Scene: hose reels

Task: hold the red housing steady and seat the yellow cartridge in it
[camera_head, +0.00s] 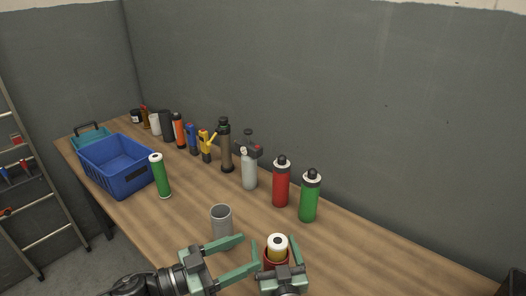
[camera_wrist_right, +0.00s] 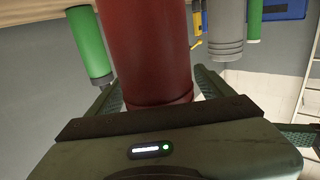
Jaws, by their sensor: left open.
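The red housing (camera_head: 266,259) is upright at the bottom centre of the head view. It fills the middle of the right wrist view as a large dark red cylinder (camera_wrist_right: 150,50). My right gripper (camera_head: 281,273) has a finger on each side of it and is shut on it.
A grey cup (camera_head: 221,220) stands just beyond my left gripper. A green-and-white cylinder (camera_head: 160,176) and a blue crate (camera_head: 117,166) are farther left. Red (camera_head: 281,184) and green (camera_head: 310,197) bottles stand behind. The bench's right part is clear.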

